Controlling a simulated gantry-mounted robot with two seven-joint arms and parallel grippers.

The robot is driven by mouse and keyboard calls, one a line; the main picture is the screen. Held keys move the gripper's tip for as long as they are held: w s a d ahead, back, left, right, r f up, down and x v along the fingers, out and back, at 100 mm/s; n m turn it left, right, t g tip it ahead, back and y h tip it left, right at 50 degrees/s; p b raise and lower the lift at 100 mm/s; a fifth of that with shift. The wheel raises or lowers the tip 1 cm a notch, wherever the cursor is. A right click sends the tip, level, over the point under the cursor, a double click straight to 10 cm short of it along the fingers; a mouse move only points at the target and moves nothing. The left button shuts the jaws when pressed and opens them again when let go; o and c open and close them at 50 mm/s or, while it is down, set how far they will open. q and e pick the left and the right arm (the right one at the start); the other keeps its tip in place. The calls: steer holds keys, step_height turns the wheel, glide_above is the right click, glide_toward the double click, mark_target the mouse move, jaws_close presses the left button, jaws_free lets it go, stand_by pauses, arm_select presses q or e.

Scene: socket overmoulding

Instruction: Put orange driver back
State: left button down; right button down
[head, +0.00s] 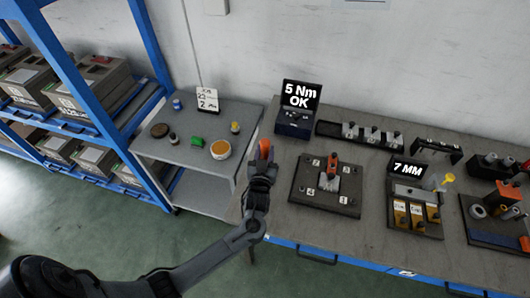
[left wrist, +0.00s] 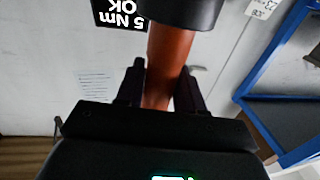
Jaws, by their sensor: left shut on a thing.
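The orange driver (head: 265,147) is in my left gripper (head: 262,166), at the left edge of the workbench in the head view. In the left wrist view its orange-brown handle (left wrist: 170,60) stands between the two dark fingers of the left gripper (left wrist: 160,85), which are shut on it. A black part of the driver (left wrist: 175,12) crosses the top of that view. The driver's tip cannot be made out. My right gripper is in neither view.
A black plate (head: 300,203) carries a fixture with an orange-red part (head: 332,165). Behind it are a "5 Nm OK" display (head: 300,95) and a long tray (head: 325,129). A "7 MM" display (head: 408,169) stands right. A grey side table (head: 170,150) holds small items.

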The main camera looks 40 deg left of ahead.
arm_select(q)
steer(key=c, duration=0.7)
jaws_free()
steer(key=shift+f, duration=0.1)
